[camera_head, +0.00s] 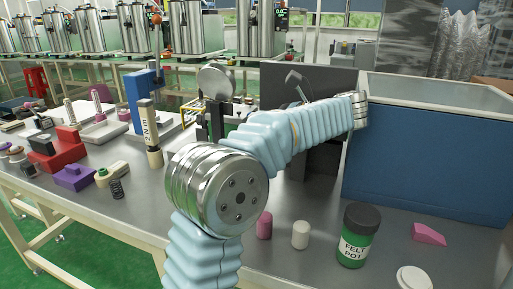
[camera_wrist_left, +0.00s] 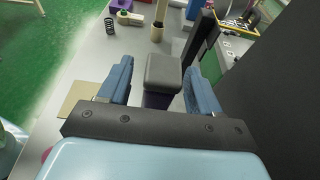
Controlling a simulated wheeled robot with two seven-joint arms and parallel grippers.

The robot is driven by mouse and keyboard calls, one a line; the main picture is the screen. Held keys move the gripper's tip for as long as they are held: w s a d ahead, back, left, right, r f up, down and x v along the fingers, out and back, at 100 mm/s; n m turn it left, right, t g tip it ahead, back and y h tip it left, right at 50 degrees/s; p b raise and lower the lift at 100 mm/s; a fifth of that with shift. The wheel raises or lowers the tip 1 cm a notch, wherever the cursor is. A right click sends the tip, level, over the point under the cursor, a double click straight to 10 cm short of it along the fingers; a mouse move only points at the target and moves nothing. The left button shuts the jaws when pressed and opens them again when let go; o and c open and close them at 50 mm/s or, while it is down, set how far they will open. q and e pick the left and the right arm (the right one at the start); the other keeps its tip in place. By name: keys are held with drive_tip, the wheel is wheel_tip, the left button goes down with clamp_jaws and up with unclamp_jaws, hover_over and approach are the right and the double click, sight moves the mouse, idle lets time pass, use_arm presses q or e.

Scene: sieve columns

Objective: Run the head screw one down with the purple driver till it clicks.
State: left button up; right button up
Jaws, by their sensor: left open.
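I cannot make out a purple driver for certain. In the left wrist view a grey block (camera_wrist_left: 163,68) with a dark purple part (camera_wrist_left: 156,99) below it shows between the fingers of my left gripper (camera_wrist_left: 160,80). The fingers stand apart, with gaps on both sides of the block. In the head view my left forearm crosses the middle and its gripper is hidden. A beige upright tool marked "2 N m" (camera_head: 149,134) stands on the bench. A purple block (camera_head: 73,177) lies at the left. I cannot tell which part is head screw one. My right gripper is not in view.
A large blue bin (camera_head: 425,165) fills the right of the bench, beside a dark panel (camera_head: 330,82). A green felt pot (camera_head: 357,235), a white cylinder (camera_head: 300,235) and a pink one (camera_head: 264,226) stand in front. A red block (camera_head: 57,150) and a spring (camera_head: 117,188) are left.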

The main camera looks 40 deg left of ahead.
use_arm(q)
drive_tip(key=shift+x, duration=0.95)
clamp_jaws()
